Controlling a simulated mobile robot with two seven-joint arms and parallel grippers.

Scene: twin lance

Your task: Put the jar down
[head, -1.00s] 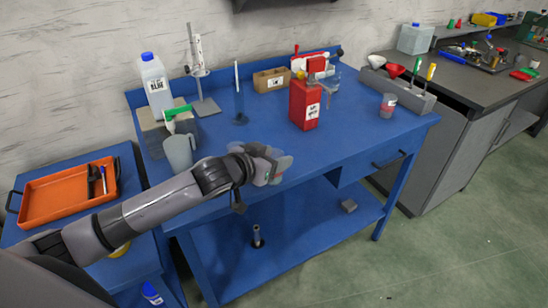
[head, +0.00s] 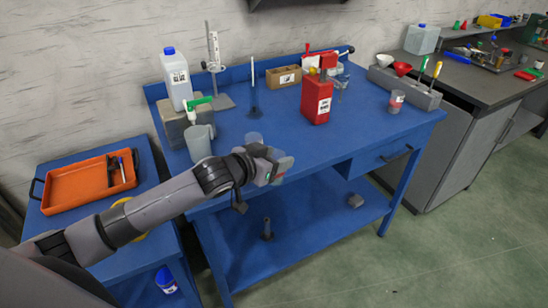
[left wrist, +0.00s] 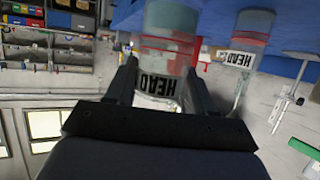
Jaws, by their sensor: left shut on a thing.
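My left gripper (head: 268,163) is over the front part of the blue workbench (head: 300,148), shut on a clear jar (head: 284,168). I cannot tell whether the jar touches the bench. A second HEAD jar (left wrist: 245,48) shows beyond it. In the head view, a clear vessel (head: 253,139) shows just behind my gripper. My right gripper is not in view.
A red can (head: 317,100) stands mid-bench, with a small red-filled cup (head: 396,101) to its right. An orange tray (head: 75,187) lies on the lower left table. The bench's right front is bare.

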